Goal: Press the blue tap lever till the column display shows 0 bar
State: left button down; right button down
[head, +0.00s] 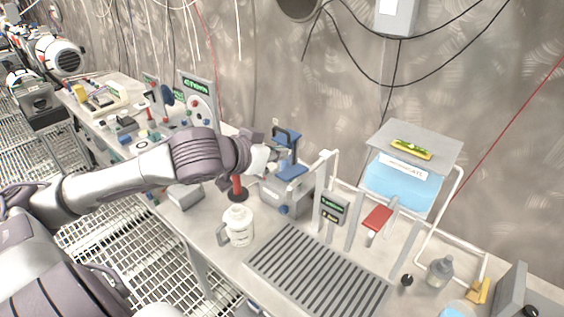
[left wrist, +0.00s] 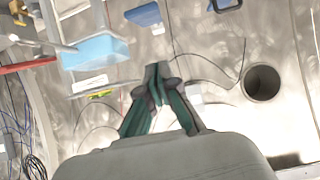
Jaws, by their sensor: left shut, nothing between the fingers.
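The blue tap lever (head: 292,172) is a flat blue paddle in the middle of the bench in the head view. A blue lever-like piece also shows at the top of the left wrist view (left wrist: 145,15). The column display (head: 333,207) is a dark panel with small green text, too small to read. My left gripper (head: 279,155) is beside the blue lever, partly hidden by my wrist. Its fingers (left wrist: 158,72) are shut and empty in the left wrist view, apart from the blue piece there. My right gripper is not in view.
A red lever (head: 377,217) stands right of the display, near a blue-filled tank (head: 400,190). A blue handle frame (head: 287,136) rises behind the blue lever. A white jug (head: 238,226) and a slatted drain grate (head: 315,275) are in front.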

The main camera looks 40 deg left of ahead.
aim_at(282, 176)
pick_arm(q)
jog(key=shift+p+x, duration=0.5)
jog(key=shift+x, duration=0.6)
jog(key=shift+w+f, duration=0.25)
jog(key=shift+s+f+p, duration=0.25)
jog(key=shift+f, duration=0.65)
jog(key=shift+s+f+p, duration=0.2)
jog(key=shift+s+f, duration=0.05)
jog(key=shift+f, duration=0.7)
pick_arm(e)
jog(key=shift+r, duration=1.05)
